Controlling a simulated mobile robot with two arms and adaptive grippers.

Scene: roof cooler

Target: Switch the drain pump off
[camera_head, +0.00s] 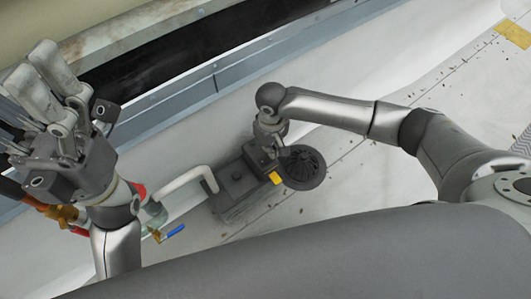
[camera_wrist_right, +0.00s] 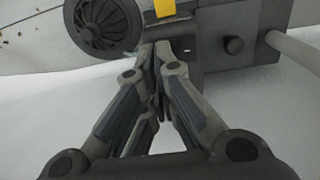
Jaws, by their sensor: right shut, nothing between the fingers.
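The drain pump (camera_head: 237,181) is a dark grey unit on the pale roof floor, with a round black grille (camera_head: 302,167) at its right end and a yellow piece (camera_head: 275,178) beside it. In the right wrist view the grille (camera_wrist_right: 103,24), yellow piece (camera_wrist_right: 164,8) and grey box with a dark knob (camera_wrist_right: 233,45) show at the top. My right gripper (camera_head: 267,147) is at the pump; its shut, empty fingertips (camera_wrist_right: 157,48) are close to the dark part below the yellow piece. I cannot tell whether they touch. My left gripper (camera_head: 48,88) is raised at the left, away from the pump.
A valve with a blue handle (camera_head: 173,231) and red and brass fittings are near my left arm. A grey metal ledge (camera_head: 215,82) runs behind. The floor to the right is open, with scattered debris.

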